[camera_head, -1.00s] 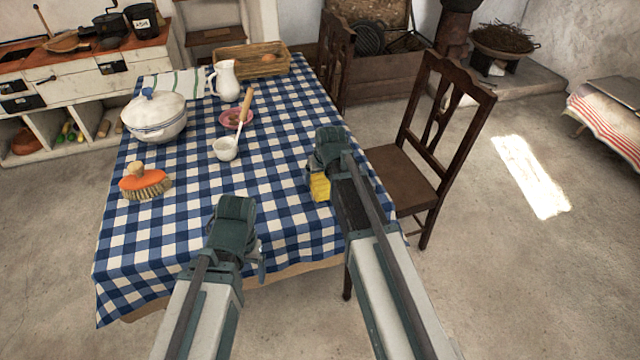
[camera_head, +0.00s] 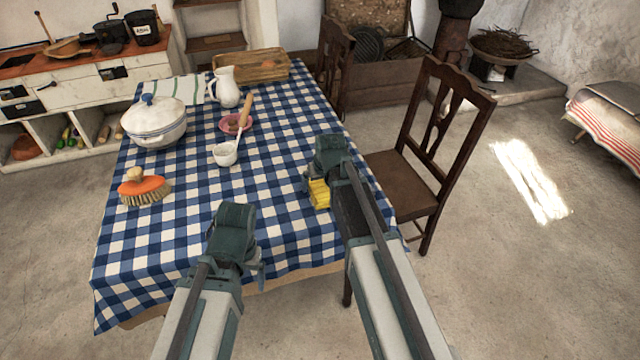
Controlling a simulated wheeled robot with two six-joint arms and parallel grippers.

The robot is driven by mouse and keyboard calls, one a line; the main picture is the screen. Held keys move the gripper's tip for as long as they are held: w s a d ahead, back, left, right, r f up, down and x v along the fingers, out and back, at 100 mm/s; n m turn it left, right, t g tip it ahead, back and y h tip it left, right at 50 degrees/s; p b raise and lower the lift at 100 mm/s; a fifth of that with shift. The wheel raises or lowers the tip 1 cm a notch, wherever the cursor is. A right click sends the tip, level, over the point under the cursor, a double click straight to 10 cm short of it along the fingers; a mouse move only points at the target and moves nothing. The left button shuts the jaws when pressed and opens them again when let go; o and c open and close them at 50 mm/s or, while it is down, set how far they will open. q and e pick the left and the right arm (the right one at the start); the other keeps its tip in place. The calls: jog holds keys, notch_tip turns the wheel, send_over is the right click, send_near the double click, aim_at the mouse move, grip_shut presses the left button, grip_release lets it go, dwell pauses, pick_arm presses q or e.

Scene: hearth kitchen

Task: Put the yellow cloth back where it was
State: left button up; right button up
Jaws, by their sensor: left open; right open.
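The yellow cloth (camera_head: 319,195) lies on the blue checked tablecloth (camera_head: 215,187) near the table's right edge. It is small and folded or bunched, and partly hidden by my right gripper (camera_head: 316,178). My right gripper is open, just above and beside the cloth; whether it touches the cloth I cannot tell. My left gripper (camera_head: 240,238) is open and empty over the front part of the table.
A wooden chair (camera_head: 405,180) is close on the right.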

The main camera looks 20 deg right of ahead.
aim_at(324, 196)
jog(key=p+v, duration=1)
jog(key=v, duration=0.2)
jog(key=shift+p, duration=0.3)
jog(key=shift+w+f, duration=0.1)
jog(key=b+x, duration=1.1)
jog(key=x, duration=0.1)
jog(key=shift+f, duration=0.15)
